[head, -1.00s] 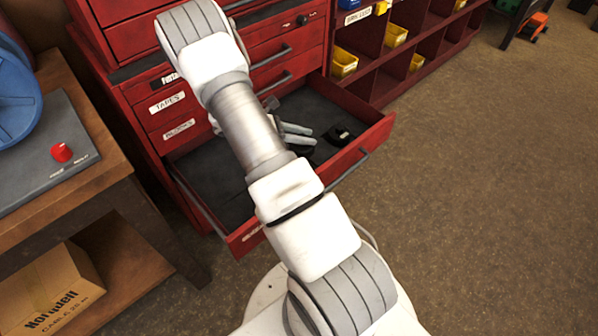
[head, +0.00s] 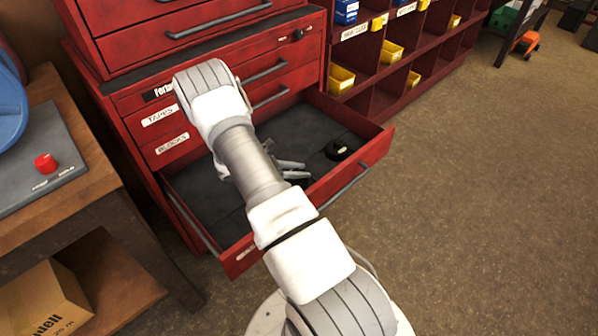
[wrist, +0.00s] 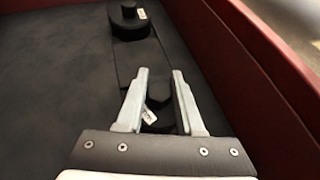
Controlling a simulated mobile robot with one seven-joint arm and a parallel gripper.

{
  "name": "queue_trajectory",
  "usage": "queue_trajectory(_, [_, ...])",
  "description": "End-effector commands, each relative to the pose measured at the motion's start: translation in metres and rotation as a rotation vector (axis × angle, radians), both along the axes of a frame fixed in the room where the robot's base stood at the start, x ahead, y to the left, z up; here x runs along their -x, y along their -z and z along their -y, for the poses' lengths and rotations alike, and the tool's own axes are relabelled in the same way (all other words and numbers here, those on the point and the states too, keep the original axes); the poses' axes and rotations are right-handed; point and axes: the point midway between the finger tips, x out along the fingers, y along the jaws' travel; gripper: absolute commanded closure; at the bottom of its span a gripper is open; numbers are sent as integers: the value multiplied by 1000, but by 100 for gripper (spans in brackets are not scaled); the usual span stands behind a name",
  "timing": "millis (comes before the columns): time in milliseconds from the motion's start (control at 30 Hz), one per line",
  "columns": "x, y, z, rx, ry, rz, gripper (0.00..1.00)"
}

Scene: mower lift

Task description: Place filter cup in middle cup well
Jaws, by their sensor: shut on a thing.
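My gripper (wrist: 160,73) is inside the open drawer, its two grey fingers on either side of a dark piece, which I take to be the filter cup (wrist: 158,92). A small white tag shows low between the fingers. The fingers also show in the head view (head: 291,168), where my arm hides most of what they hold. A black strip (wrist: 137,52) runs along the drawer beyond the fingertips. At its far end sits another round black cup (wrist: 127,19) with a white label, also visible in the head view (head: 340,150). I cannot tell whether the held cup is seated in a well.
The dark drawer floor (wrist: 55,85) to the left is clear. A wooden bench (head: 105,165) stands left, and red shelves with yellow bins (head: 341,79) stand behind.

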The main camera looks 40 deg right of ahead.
Motion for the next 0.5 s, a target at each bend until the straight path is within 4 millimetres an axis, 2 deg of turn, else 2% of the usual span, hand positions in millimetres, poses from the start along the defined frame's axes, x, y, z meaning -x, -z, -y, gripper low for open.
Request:
queue_trajectory(267, [-1, 1, 0, 2, 0, 2, 100])
queue_trajectory(300, [-1, 2, 0, 1, 0, 2, 62])
queue_trajectory(433, [-1, 1, 0, 1, 0, 2, 39])
queue_trajectory(467, [-1, 1, 0, 1, 0, 2, 34])
queue_trajectory(500, [-1, 1, 0, 1, 0, 2, 34])
